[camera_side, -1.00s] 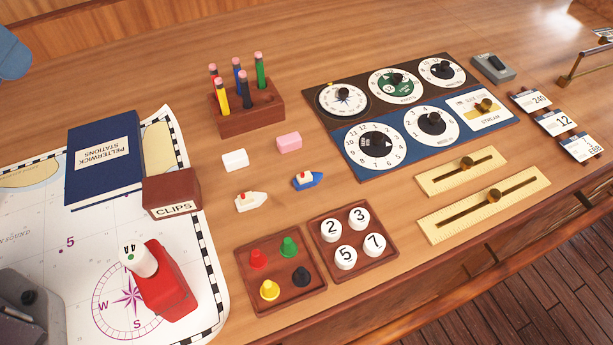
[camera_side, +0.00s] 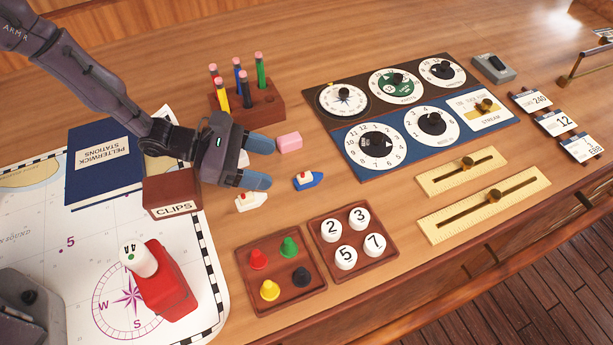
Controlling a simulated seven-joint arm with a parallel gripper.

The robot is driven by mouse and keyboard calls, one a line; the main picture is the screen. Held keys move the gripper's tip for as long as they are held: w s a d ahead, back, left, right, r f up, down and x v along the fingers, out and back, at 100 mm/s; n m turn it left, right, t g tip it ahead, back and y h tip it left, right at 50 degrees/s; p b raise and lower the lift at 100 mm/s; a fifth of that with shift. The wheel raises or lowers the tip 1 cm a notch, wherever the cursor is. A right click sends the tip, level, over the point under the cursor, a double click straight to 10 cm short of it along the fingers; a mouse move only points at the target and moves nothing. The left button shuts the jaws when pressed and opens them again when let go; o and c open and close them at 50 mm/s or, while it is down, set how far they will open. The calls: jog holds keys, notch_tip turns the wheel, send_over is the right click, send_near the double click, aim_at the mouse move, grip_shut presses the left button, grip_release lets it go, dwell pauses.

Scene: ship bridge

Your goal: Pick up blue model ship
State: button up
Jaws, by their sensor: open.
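The blue model ship (camera_side: 308,181) is a small boat with a blue hull, white deck and a red-and-yellow top. It sits upright on the wooden desk in the middle of the side view. My gripper (camera_side: 264,162) is open, its two blue-tipped fingers pointing right toward the ship. The fingertips are to the left of the ship and apart from it. Nothing is between the fingers except part of the white block (camera_side: 243,159), which my gripper mostly hides.
A white model ship (camera_side: 251,202) sits just below the lower finger. A pink eraser-like block (camera_side: 289,142) lies by the upper finger. The pencil holder (camera_side: 262,107) stands behind. Trays of pegs (camera_side: 242,262) and number discs (camera_side: 318,222) lie in front; the dial panel is right.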

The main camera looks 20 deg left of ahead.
aim_at(308, 174)
jog(key=shift+f+n, duration=0.4)
jog(key=shift+f, duration=0.15)
jog(key=shift+w+d+f, duration=0.1)
jog(key=shift+d+f, duration=0.15)
jog(key=x, duration=0.7)
jog(key=shift+w+r, duration=0.25)
jog(key=shift+t, duration=0.3)
jog(key=c, duration=1.1)
